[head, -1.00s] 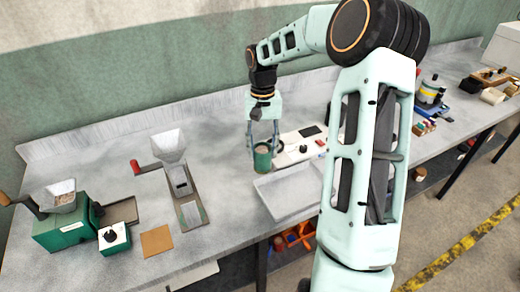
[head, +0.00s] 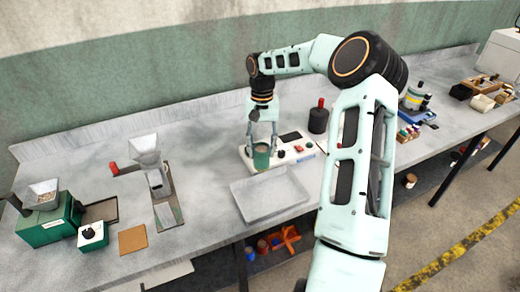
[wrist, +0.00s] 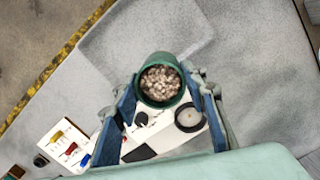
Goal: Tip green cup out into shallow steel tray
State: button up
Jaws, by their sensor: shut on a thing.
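The green cup (head: 261,156) is held upright between the fingers of my gripper (head: 264,140). In the wrist view the cup (wrist: 138,82) is seen from above, filled with brownish-white grain (wrist: 160,83). My gripper (wrist: 160,92) is shut on the cup's sides. The shallow steel tray (head: 243,203) lies on the bench, in front of the cup and slightly to its right in the head view. It looks empty. The cup is on the tray's back side, in front of the white appliance; I cannot tell its exact height.
The white appliance (head: 298,151) with a red button stands behind the tray. A dark pot with a red knob (head: 318,118) is behind it. A steel hopper stand (head: 146,152) and a green mill (head: 48,222) are at left.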

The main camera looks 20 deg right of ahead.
aim_at(266, 159)
jog(key=shift+s+d+f+t, duration=0.2)
jog(key=shift+f+t, duration=0.3)
jog(key=shift+t, duration=0.2)
jog(key=f+t, duration=0.1)
jog(key=t, duration=0.1)
jog(key=f+t, duration=0.1)
jog(key=shift+s+f+t+y, duration=0.15)
jog(key=shift+s+t+y, duration=0.15)
jog(key=shift+s+t, duration=0.1)
jog(key=shift+f+t+b, duration=0.65)
jog(key=shift+t+b, duration=0.05)
jog(key=shift+b, duration=0.55)
jog(key=shift+a+r+p, duration=0.15)
jog(key=shift+r+p, duration=0.05)
jog(key=shift+p, duration=0.1)
jog(key=shift+f+t+p, duration=0.15)
jog(key=shift+t+p, duration=0.25)
jog(key=shift+p, duration=0.3)
jog(key=shift+s, duration=0.15)
